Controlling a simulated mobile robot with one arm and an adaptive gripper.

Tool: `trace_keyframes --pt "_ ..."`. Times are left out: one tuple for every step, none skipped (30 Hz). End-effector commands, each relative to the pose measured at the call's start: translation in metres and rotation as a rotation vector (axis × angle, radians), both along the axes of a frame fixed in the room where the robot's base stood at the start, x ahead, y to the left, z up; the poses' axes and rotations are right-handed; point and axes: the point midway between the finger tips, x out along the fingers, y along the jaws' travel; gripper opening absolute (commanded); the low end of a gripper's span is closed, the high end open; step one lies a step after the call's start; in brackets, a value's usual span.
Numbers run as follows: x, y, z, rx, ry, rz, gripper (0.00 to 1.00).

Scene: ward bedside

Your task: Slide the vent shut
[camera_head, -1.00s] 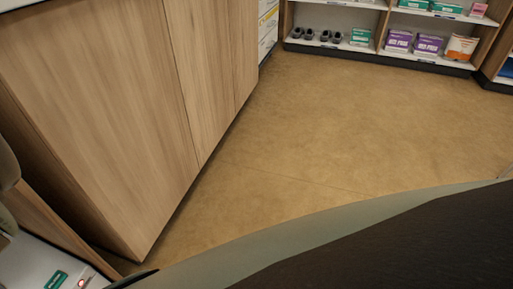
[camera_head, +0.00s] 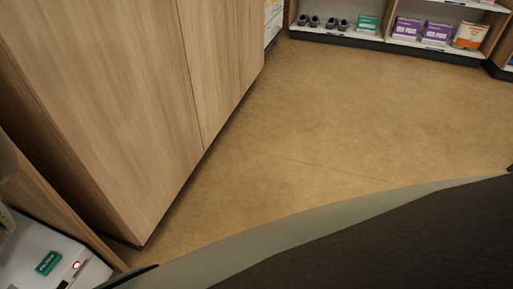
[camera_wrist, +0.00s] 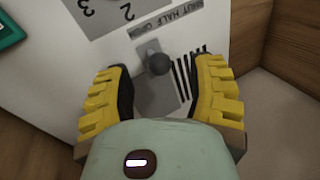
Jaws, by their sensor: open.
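The vent shows in the wrist view as a grey slider plate (camera_wrist: 152,95) with a dark round knob (camera_wrist: 158,64), set on a white panel (camera_wrist: 75,60). Black slots (camera_wrist: 190,72) show to the right of the plate. The lower part of the plate is hidden behind my gripper. In the head view a white unit (camera_head: 35,245) at the lower left carries a green label and a red light.
A tall wooden cabinet (camera_head: 110,110) fills the left of the head view. Shelves (camera_head: 390,40) with shoes and purple boxes stand at the back. The tan floor (camera_head: 330,120) between is clear. In the wrist view a wooden side wall borders the panel at the right.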

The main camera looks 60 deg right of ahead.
Motion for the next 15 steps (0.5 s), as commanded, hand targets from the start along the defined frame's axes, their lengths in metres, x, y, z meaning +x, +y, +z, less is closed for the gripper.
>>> trace_keyframes --pt "-0.002 0.0024 -0.0127 0.0 -0.001 0.002 0.55" --pt "-0.0028 0.0031 -0.0155 0.001 -0.001 0.002 0.55" --pt "-0.0037 0.004 -0.0184 0.001 -0.001 0.002 0.55" --pt "-0.0043 0.0045 -0.0199 0.001 -0.001 0.002 0.55" --pt "-0.0047 0.0049 -0.021 0.001 -0.001 0.002 0.55" --pt "-0.0052 0.0052 -0.0219 0.001 -0.001 0.002 0.55" --pt "-0.0054 0.0053 -0.0221 0.001 0.0 0.001 0.55" --pt "-0.0055 0.0054 -0.0221 0.001 -0.001 0.001 0.55" --pt "-0.0055 0.0054 -0.0218 0.001 -0.001 0.001 0.55" --pt "-0.0055 0.0054 -0.0216 0.001 0.0 0.001 0.55" --pt "-0.0055 0.0053 -0.0213 0.001 -0.001 0.001 0.55" --pt "-0.0055 0.0053 -0.0212 0.001 -0.001 0.001 0.55" --pt "-0.0055 0.0053 -0.0212 0.001 -0.001 0.001 0.55" --pt "-0.0055 0.0052 -0.0212 0.001 -0.001 0.001 0.55" --pt "-0.0055 0.0052 -0.0211 0.001 -0.001 0.001 0.57"
